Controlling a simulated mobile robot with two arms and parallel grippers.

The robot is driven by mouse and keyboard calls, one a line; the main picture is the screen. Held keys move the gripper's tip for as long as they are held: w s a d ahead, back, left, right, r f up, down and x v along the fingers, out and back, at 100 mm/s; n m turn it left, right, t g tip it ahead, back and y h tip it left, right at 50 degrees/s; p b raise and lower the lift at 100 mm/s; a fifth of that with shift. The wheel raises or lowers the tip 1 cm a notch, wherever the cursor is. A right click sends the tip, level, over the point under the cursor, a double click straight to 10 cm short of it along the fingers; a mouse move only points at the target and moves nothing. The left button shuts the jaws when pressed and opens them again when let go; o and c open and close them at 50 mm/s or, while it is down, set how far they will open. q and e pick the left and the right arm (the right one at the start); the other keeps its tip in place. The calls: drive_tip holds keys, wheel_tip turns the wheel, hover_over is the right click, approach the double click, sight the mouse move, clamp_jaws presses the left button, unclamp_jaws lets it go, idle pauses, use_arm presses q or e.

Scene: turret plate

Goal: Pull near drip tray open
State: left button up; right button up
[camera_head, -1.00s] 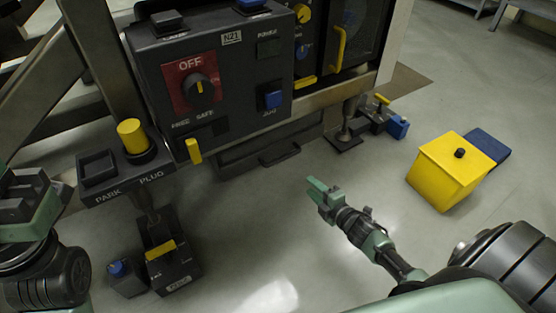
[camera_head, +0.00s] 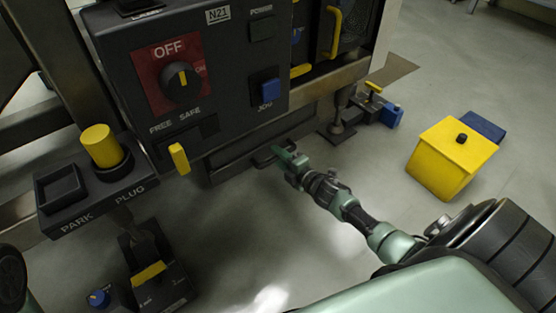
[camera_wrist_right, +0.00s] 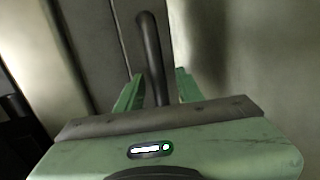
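The dark drip tray (camera_head: 228,170) sits low at the floor under the panel in the head view, with a dark bar handle (camera_head: 262,158) on its front. My right gripper (camera_head: 283,154) reaches the handle's right end. In the right wrist view, the tray's dark front (camera_wrist_right: 92,40) stands ahead and the curved handle (camera_wrist_right: 150,45) runs between the two green fingers of my right gripper (camera_wrist_right: 157,88). The fingers are apart, with gaps on both sides of the handle. My left gripper is out of view.
The control panel (camera_head: 220,75) with a red OFF switch overhangs the tray. The PARK/PLUG box (camera_head: 75,205) stands at left. A machine foot (camera_head: 338,128) is right of the tray. A yellow box (camera_head: 450,160) stands at right. The floor before the tray is clear.

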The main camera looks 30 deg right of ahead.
drive_tip(key=shift+w, duration=0.25)
drive_tip(key=shift+c, duration=0.4)
clamp_jaws()
idle(0.9)
